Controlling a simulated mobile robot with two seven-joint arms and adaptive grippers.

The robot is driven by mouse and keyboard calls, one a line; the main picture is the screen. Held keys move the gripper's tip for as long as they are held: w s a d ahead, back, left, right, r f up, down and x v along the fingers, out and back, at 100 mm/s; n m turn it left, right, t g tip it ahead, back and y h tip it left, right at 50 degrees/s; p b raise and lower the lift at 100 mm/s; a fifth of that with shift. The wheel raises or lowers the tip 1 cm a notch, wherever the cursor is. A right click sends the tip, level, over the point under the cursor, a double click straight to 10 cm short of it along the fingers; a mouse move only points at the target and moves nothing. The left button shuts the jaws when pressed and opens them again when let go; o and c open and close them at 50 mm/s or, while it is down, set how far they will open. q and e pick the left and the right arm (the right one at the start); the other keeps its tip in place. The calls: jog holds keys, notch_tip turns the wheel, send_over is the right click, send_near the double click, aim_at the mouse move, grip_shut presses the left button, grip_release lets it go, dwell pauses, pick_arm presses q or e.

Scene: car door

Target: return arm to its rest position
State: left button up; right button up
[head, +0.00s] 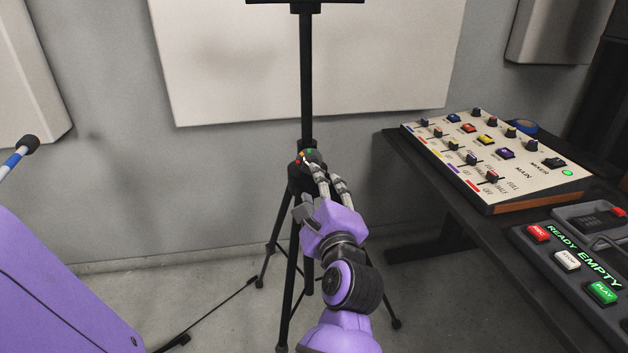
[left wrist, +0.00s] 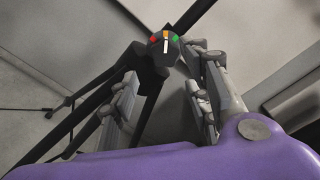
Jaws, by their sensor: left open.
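My left gripper (head: 322,176) reaches forward in the middle of the head view, at the black tripod stand (head: 306,90). In the left wrist view my left gripper (left wrist: 162,90) has its fingers spread, with nothing between them. A round dark knob (left wrist: 165,47) with a white pointer and red, orange and green marks sits on the stand just beyond the fingertips. The knob also shows in the head view (head: 308,155), partly hidden by the fingers. Whether a finger touches it I cannot tell. My right gripper is not in view.
A dark desk (head: 455,215) on the right carries a mixer (head: 495,155) and a panel with coloured buttons (head: 585,275). The stand's legs spread over the floor. A black-tipped microphone-like thing (head: 28,145) is at the left edge. Pale panels (head: 300,60) hang behind.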

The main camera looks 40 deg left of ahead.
pick_arm(q)
jog(key=shift+v, duration=0.8)
